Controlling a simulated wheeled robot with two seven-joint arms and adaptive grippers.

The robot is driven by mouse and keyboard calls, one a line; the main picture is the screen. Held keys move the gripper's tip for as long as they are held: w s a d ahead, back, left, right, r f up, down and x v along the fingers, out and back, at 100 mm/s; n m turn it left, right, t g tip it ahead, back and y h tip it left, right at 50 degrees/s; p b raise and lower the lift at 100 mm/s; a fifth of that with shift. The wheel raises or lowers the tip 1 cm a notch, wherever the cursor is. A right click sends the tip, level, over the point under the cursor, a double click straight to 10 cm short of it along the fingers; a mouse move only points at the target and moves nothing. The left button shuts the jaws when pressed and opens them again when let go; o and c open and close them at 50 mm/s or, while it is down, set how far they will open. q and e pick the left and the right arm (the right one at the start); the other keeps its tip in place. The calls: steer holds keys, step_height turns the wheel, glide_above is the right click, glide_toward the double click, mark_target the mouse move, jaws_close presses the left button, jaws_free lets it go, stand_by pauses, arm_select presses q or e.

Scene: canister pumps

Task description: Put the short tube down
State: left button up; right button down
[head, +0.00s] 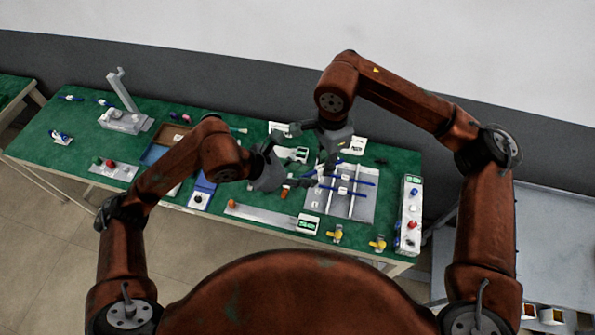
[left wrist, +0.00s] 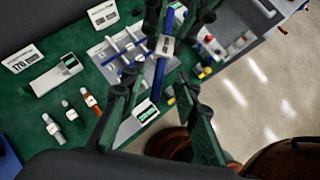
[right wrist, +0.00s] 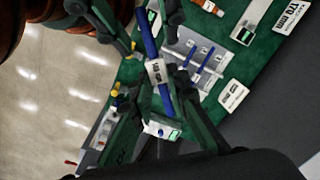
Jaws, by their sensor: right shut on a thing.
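A blue tube with a white label band (right wrist: 156,72) is held in the air by my right gripper (right wrist: 160,84), which is shut on it. The tube also shows in the left wrist view (left wrist: 160,72); its label is too small to read. My left gripper (left wrist: 160,84) is open, its fingers spread on either side of the tube's lower part without visibly closing on it. In the head view both grippers meet above the table, hiding most of the tube. A grey tray (head: 365,211) below carries blue tubes (head: 362,183) across its rails.
The green table (head: 80,125) also holds a long grey gauge with a display (head: 307,224), a control box with buttons (head: 410,215), yellow-handled parts (head: 336,233), an orange-topped bottle (left wrist: 90,100) and white number cards (right wrist: 292,16). The table's front edge is close to the tray.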

arm_select(q)
jaws_close()
stand_by(0.4)
arm_select(e)
steer(key=c, duration=1.8)
jaws_free()
steer(key=shift+r, duration=0.15)
